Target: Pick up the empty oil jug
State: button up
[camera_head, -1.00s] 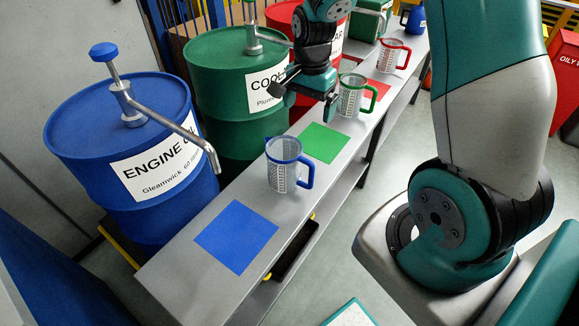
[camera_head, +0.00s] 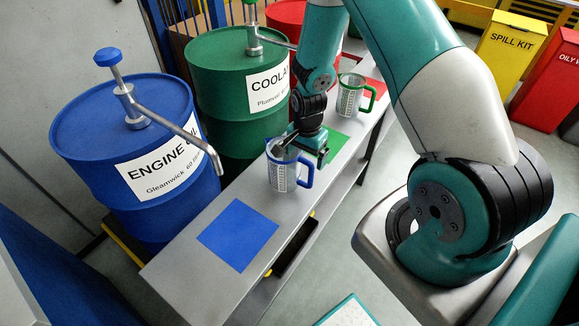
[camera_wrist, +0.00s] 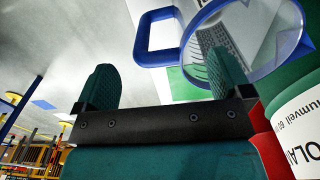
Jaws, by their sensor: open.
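The oil jug (camera_head: 282,178) is clear with a blue rim and handle and a printed scale. It stands upright on the grey bench behind the blue square, and looks empty. My gripper (camera_head: 303,146) is over its rim at the back right, partly hiding the rim and the top of the handle. In the wrist view, my gripper (camera_wrist: 164,76) has its two green fingers apart with nothing between them. The blue handle (camera_wrist: 143,36) shows beyond the gap, and the right finger overlaps the jug's body (camera_wrist: 262,35). I cannot tell whether they touch.
A blue mat (camera_head: 238,234) lies bare in front. The blue engine oil drum (camera_head: 110,130) stands left, its spout reaching toward the bench. A green coolant drum (camera_head: 225,95) stands behind. A green-rimmed jug (camera_head: 348,100) stands farther along, past a green mat (camera_head: 337,143).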

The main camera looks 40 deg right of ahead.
jog(key=shift+f, duration=1)
jog(key=c, duration=1.3)
